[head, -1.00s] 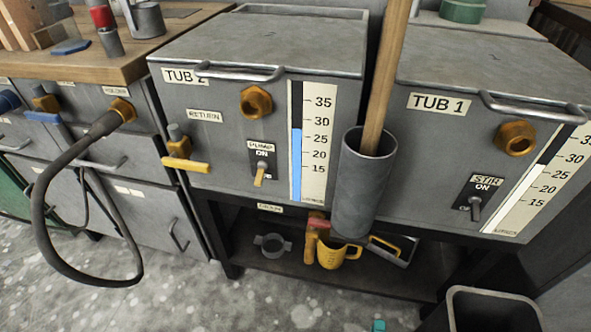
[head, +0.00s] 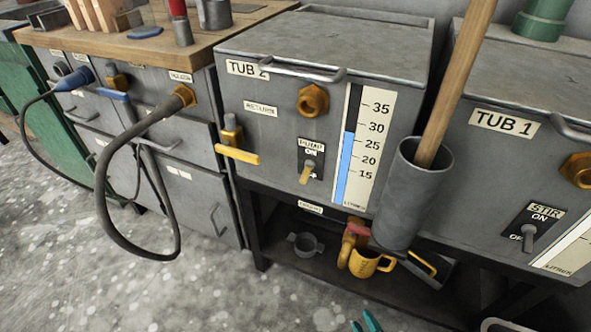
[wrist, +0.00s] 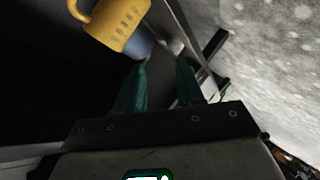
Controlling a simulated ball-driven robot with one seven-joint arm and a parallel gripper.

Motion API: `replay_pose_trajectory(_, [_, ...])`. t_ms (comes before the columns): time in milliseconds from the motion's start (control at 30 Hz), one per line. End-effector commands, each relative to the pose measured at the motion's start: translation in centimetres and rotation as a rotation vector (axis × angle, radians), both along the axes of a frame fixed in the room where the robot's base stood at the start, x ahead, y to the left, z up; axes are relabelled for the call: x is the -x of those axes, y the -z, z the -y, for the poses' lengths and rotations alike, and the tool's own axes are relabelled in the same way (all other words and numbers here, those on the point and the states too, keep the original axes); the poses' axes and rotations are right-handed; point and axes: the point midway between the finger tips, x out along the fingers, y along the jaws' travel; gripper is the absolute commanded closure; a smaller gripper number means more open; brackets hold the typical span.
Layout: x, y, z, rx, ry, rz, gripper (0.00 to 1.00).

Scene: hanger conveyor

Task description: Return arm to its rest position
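My gripper (wrist: 162,75) shows two teal fingers with a gap between them in the wrist view, and nothing is visibly held. In the head view only the fingertips (head: 366,322) show at the bottom edge, in front of the low shelf. The rest of my arm is out of view there. A yellow mug (head: 364,264) sits on the shelf under TUB 2 (head: 325,45). The mug also shows in the wrist view (wrist: 117,22), beyond the fingertips and to the left, apart from them.
A grey tube (head: 412,205) with a wooden pole (head: 458,80) stands at the tub fronts. TUB 1 (head: 520,90) is at right. A dark hose (head: 100,195) hangs from the left cabinet. The speckled floor (head: 150,290) is clear at lower left.

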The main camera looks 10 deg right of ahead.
Motion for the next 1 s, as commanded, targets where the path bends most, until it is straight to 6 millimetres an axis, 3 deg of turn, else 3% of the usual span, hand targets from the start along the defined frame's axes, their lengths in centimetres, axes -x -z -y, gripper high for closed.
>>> replay_pose_trajectory(167, [0.8,-1.6,-1.2,-0.204,-0.027,-0.215,0.63])
replay_pose_trajectory(300, [2.7,-2.9,-1.0,-0.326,0.029,-0.413,0.63])
replay_pose_trajectory(600, [9.4,-7.2,1.9,-0.484,0.366,-0.792,0.63])
replay_pose_trajectory(967, [16.7,-12.5,5.2,-0.544,0.808,-0.989,0.63])
replay_pose_trajectory(1000, [16.8,-13.8,5.2,-0.546,0.814,-0.992,0.63])
